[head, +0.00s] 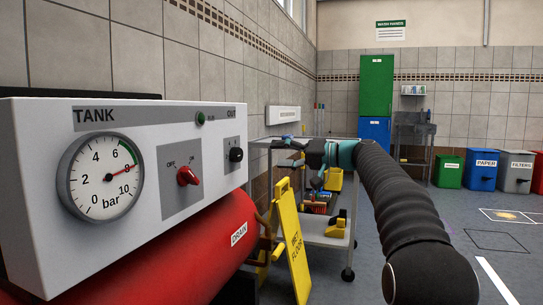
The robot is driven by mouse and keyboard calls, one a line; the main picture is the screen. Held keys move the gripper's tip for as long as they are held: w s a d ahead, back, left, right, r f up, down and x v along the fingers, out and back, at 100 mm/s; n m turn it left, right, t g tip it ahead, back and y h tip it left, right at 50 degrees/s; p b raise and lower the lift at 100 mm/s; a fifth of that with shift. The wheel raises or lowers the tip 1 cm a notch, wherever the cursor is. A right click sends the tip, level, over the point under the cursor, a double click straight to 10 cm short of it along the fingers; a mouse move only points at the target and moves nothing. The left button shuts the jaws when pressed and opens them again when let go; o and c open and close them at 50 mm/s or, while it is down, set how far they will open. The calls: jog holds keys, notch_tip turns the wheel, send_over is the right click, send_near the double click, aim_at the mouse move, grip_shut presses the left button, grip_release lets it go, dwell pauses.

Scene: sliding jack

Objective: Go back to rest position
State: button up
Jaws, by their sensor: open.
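My arm (405,215), in a dark ribbed sleeve, reaches from the lower right up to the middle of the head view. My gripper (288,155) is at its end, small and dark beyond a teal wrist part (345,154). It points left, in front of the grey cart, and looks open and empty. Its fingertips are hard to make out against the cart. It is apart from the white tank panel (135,235), which has a pressure gauge (101,178), a red knob (187,176) and a black knob (236,154).
A red tank (215,245) lies below the panel. A yellow wet floor sign (292,240) leans near the grey cart (325,235), which holds yellow items. Coloured bins (482,170) and a green-and-blue cabinet (376,88) stand at the back. The floor at right is mostly clear.

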jog(key=shift+d, duration=0.1)
dwell(0.3)
notch_tip(320, 180, down, 14)
jog(key=w+d+m+h, duration=0.2)
jog(key=d+m+h, duration=0.1)
jog(key=m+h, duration=0.15)
jog(key=s+d+f+m+g+h+p, duration=0.1)
jog(key=s+d+f+m+h, duration=0.1)
jog(key=s+f+h, duration=0.4)
jog(key=s+d+f+n+h+p, duration=0.1)
jog(key=s+d+f+h+p, duration=0.1)
jog(key=s, duration=0.9)
jog(key=s+d+f+g+h+p, duration=0.1)
jog(key=s+d+f, duration=0.2)
jog(key=s, duration=0.8)
jog(key=s+d+f+n+h+p, duration=0.1)
jog(key=s+d+f+h+p, duration=0.1)
jog(key=s, duration=0.9)
jog(key=s+r+t+p, duration=0.1)
jog(key=s+r, duration=0.3)
jog(key=s, duration=0.4)
jog(key=shift+s+a+n+h+p, duration=0.15)
jog(key=shift+s+n+h+p, duration=0.2)
jog(key=shift+p, duration=0.45)
